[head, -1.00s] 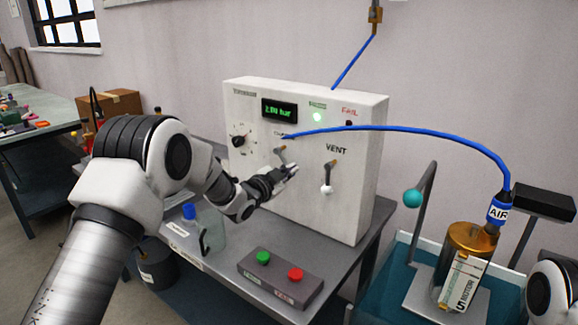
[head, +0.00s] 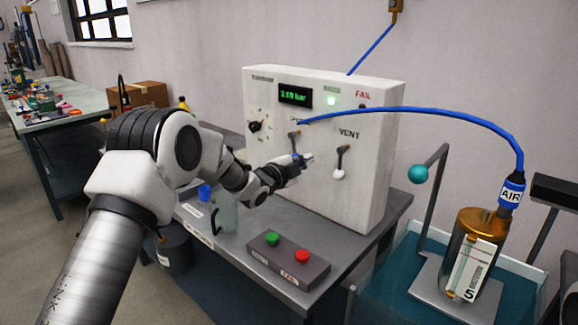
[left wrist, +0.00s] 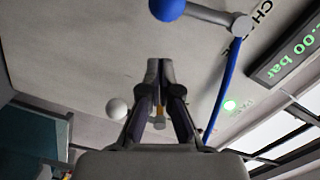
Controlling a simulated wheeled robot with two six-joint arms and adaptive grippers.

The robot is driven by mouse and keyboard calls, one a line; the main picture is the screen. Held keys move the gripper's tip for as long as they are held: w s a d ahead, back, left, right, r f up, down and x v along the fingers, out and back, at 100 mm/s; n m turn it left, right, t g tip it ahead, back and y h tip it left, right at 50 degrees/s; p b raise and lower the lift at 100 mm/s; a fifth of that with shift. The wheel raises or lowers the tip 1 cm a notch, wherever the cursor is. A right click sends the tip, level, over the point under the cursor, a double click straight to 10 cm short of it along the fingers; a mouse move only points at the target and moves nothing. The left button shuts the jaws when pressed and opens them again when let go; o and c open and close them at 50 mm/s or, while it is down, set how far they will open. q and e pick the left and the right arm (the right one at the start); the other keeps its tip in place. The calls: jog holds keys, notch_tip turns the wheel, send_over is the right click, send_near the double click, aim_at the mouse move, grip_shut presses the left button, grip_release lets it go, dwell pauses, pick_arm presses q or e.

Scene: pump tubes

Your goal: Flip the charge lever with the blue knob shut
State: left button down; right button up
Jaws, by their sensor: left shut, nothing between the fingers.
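The charge lever (head: 294,143) hangs down from its pivot on the white panel (head: 365,205). Its blue knob (head: 295,156) shows only partly beside my fingers. In the left wrist view the blue knob (left wrist: 167,8) is at the top edge, apart from my fingertips. My left gripper (head: 306,157) is shut and empty, at the panel front just right of the blue knob; its closed fingers also show in the left wrist view (left wrist: 158,66). Whether it touches the lever is hidden in the head view. My right gripper is out of view.
The vent lever (head: 342,158) with a white knob (head: 339,174) hangs down right of my fingers. A blue hose (head: 430,112) arches from the panel to the brass cylinder (head: 470,235).

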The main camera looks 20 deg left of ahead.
pick_arm(q)
jog(key=b+v, duration=0.1)
jog(key=v, duration=0.9)
jog(key=shift+s+d+r, duration=0.15)
jog(key=shift+s+r, duration=0.1)
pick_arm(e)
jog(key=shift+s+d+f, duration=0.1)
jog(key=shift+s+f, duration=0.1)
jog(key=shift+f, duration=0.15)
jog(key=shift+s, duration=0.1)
